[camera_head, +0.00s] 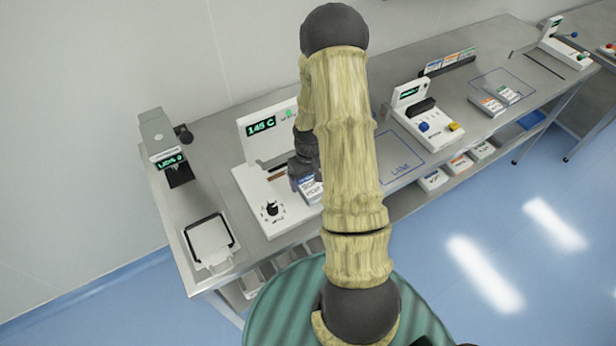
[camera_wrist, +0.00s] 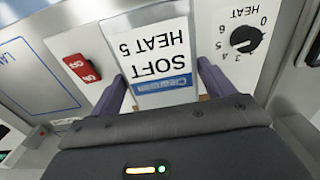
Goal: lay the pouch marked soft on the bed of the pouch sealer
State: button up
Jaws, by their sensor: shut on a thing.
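The pouch marked SOFT, HEAT 5 (camera_wrist: 158,55) is white with a blue band. It sits between the two purple fingers of my gripper (camera_wrist: 163,80), which is shut on it. In the head view the pouch (camera_head: 311,190) shows partly beside my gripper (camera_head: 304,178), over the front of the pouch sealer. The pouch sealer (camera_head: 256,188) is white, with a raised display reading 145 C (camera_head: 261,125) and a black heat dial (camera_head: 271,209). My arm hides its right part. I cannot tell whether the pouch touches the bed.
A red switch (camera_wrist: 82,67) is left of the pouch in the wrist view. A scale-like device (camera_head: 208,243) and a display stand (camera_head: 163,145) are at left. Another white machine (camera_head: 413,115) and a tray outline with pouches (camera_head: 497,98) are at right. A blue-outlined bench area (camera_head: 402,163) looks clear.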

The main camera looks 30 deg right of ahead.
jog(key=shift+w+f+b, duration=0.2)
jog(key=shift+f+b, duration=0.35)
jog(key=shift+f, duration=0.2)
jog(key=shift+w+f+b, duration=0.15)
jog(key=shift+f+b, duration=0.4)
jog(key=shift+f, duration=0.25)
jog(key=shift+w+f+b, duration=0.2)
jog(key=shift+f+b, duration=0.35)
jog(key=shift+f, duration=0.2)
jog(key=shift+w+r, duration=0.1)
jog(key=shift+w, duration=2.05)
jog(key=o, duration=1)
notch_tip(320, 180, up, 17)
jog(key=b, duration=0.4)
